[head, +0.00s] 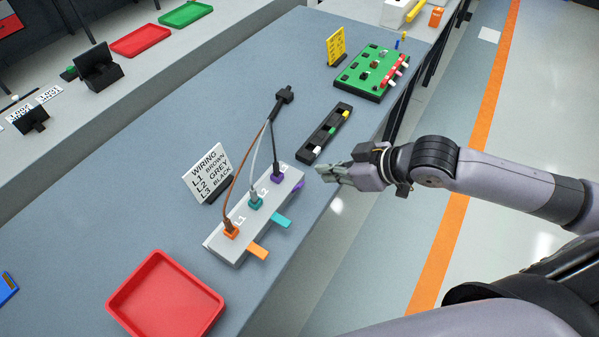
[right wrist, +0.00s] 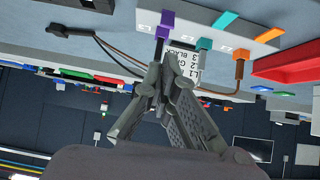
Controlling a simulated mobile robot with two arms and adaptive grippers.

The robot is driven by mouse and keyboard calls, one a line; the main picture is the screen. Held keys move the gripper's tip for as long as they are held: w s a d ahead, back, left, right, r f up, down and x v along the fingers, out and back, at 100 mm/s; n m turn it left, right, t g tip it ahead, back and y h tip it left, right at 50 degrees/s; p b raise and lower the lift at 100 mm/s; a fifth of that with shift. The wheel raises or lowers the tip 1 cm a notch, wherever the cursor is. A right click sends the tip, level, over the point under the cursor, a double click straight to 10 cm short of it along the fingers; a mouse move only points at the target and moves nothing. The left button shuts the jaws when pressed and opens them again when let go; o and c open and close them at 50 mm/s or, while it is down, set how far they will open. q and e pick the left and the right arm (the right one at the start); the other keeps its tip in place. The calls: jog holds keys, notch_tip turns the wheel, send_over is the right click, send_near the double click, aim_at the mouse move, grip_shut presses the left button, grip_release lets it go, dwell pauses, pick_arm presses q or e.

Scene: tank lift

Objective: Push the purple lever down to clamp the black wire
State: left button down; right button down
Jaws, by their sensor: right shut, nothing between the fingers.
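The pale terminal block (head: 212,244) lies on the grey-blue table with orange, teal and purple sockets, each with a wire in it. The black wire (head: 273,140) runs down into the purple socket (head: 277,177). The purple lever (head: 298,187) shows at the block's far right edge, seen small, so its exact angle is unclear. My right gripper (head: 322,172) is shut and empty, a little to the right of and beyond the lever, apparently apart from it. The shut fingers (right wrist: 165,75) show in the right wrist view, below a purple part (right wrist: 165,23) of the block. My left gripper is not in view.
Teal (head: 281,220) and orange (head: 258,250) levers stick out from the block's near side. A wiring sign (head: 207,172) stands behind it. A black holder (head: 311,153) and a green board (head: 350,80) lie beyond. A red tray (head: 128,297) is at front left.

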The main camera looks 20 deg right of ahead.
aim_at(300, 184)
jog(key=p+x, duration=0.2)
jog(key=x, duration=0.7)
jog(key=shift+w+a+f, duration=0.1)
jog(key=shift+w, duration=0.05)
jog(key=shift+w+a+f, duration=0.1)
jog(key=shift+w+f, duration=0.1)
jog(key=shift+f, duration=0.1)
jog(key=shift+s, duration=0.1)
